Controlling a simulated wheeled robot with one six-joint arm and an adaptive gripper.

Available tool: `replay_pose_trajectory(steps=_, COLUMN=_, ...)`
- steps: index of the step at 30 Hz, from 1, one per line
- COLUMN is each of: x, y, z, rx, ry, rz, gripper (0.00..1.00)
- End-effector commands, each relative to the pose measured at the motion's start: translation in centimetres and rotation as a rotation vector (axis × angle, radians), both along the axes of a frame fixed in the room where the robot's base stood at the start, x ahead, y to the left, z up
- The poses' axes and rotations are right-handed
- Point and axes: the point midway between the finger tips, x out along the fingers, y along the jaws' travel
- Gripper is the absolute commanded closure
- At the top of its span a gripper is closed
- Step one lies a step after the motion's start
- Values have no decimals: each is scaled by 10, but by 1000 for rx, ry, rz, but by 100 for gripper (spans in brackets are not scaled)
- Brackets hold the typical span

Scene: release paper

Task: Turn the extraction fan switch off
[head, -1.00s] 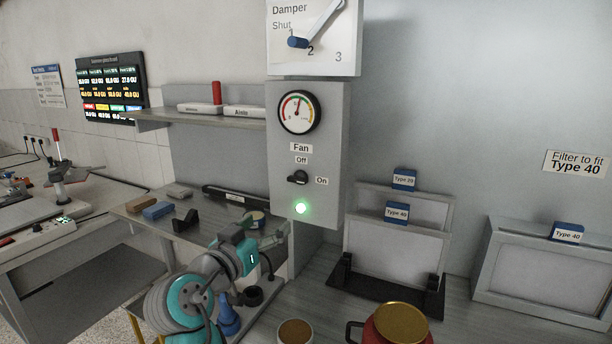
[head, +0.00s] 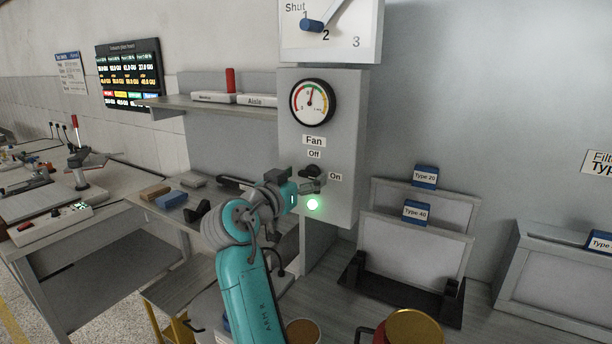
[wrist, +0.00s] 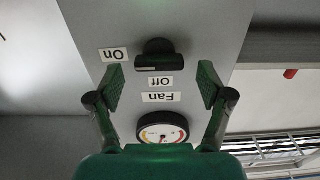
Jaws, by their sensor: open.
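The fan switch (head: 311,171) is a black rotary knob on the grey control panel (head: 344,112), between the "Off" label (head: 314,154) above and the "On" label (head: 335,177) to its right. A green lamp (head: 312,204) glows below it. My gripper (head: 314,184) is at the panel just below and in front of the knob in the head view, partly covering it. In the wrist view the panel appears upside down; my gripper (wrist: 162,86) is open, its two fingers spread wide, with the knob (wrist: 156,55) beyond the tips and between their lines. Nothing is between the fingers.
A round gauge (head: 313,102) sits above the "Fan" label. The damper dial (head: 331,30) with a blue-tipped lever is at the top. Framed filters (head: 416,250) stand right on the bench. A red pot with a yellow top (head: 413,328) and a shelf (head: 215,105) are nearby.

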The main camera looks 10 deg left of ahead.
Motion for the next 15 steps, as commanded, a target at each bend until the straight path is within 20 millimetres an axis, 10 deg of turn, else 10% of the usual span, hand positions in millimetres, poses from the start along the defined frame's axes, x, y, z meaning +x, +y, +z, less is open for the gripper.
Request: replay_pose_trajectory(steps=15, x=13, y=-5, z=0, rx=0, ry=0, rz=0, gripper=28)
